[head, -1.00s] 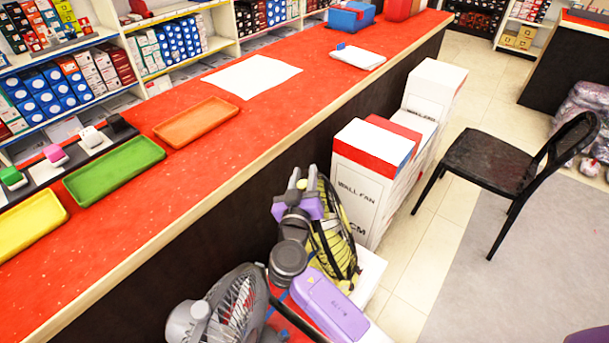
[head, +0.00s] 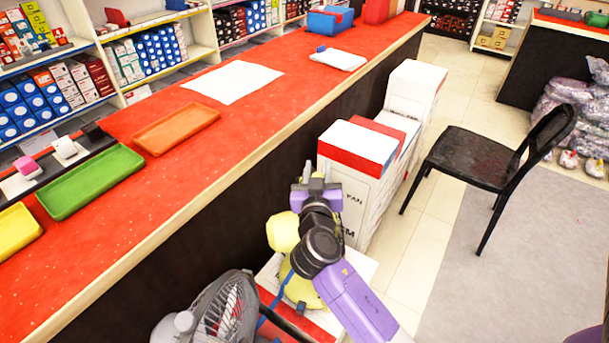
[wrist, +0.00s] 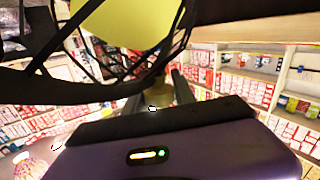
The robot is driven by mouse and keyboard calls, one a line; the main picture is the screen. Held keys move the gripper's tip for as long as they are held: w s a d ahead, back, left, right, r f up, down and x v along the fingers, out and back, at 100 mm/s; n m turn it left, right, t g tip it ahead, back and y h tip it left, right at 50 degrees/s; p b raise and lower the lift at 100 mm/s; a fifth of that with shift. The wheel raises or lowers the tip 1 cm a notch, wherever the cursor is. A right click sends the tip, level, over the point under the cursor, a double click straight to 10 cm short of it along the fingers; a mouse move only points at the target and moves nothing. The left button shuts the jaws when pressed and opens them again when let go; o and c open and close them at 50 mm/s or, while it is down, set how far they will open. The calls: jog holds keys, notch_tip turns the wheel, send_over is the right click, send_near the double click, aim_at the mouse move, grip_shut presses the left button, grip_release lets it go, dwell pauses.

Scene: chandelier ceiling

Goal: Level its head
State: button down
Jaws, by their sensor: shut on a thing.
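A yellow fan stands on a white and red box beside the counter. Its rounded yellow part (head: 283,232) shows left of my arm in the head view, with more yellow (head: 302,290) lower down; my arm hides much of the rest. The wrist view shows its black wire cage (wrist: 60,93) and a pale yellow part (wrist: 118,22) inside, close above my gripper. My gripper (head: 316,183) is at the fan's upper part. In the wrist view its dark fingers (wrist: 163,90) are shut on an olive-yellow piece of the fan. The head's exact tilt cannot be told.
A grey caged fan (head: 222,312) stands close at the lower left. The red-topped counter (head: 250,115) runs along the left, with trays on it. White fan boxes (head: 355,180) stand just beyond my gripper.

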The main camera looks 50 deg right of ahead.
jog(key=shift+s+d+f, duration=0.15)
jog(key=shift+s+d, duration=0.05)
jog(key=shift+s, duration=0.05)
jog(key=c, duration=1.1)
grip_release()
jog(key=shift+o, duration=0.2)
jog(key=shift+a, duration=0.25)
jog(key=b+v, duration=0.1)
jog(key=v, duration=0.6)
jog(key=shift+s+a, duration=0.15)
